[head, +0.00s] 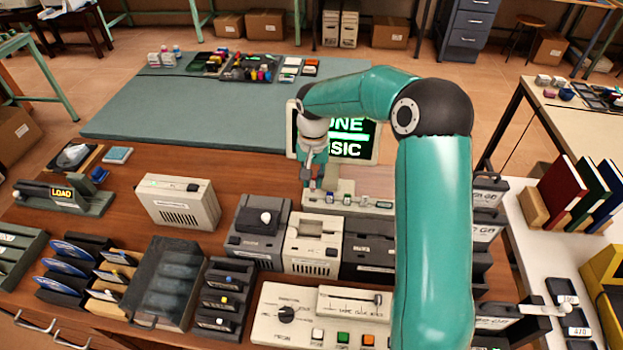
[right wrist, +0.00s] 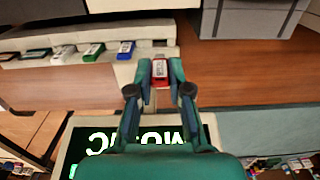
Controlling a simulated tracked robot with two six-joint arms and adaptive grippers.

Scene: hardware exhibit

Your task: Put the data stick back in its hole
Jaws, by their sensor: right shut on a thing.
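The data stick (right wrist: 160,72), red with a white label, is between the fingertips of my right gripper (right wrist: 160,88), which is shut on it. In the head view my right gripper (head: 307,180) points down at the left end of a pale rack (head: 378,207). The rack holds a row of sticks with coloured ends, among them a blue stick (right wrist: 126,47) and a green stick (right wrist: 93,52). In the right wrist view the held stick is at the rack's end beside the blue one. I cannot tell whether it touches the rack or sits in a hole. My left gripper is not in view.
A screen (head: 352,137) with green lettering stands just behind the rack. Grey and cream devices (head: 313,247) stand in front of it. A beige box (head: 178,203) stands to the left. Bare wood lies between that box and the rack, and a green mat (head: 180,112) lies behind.

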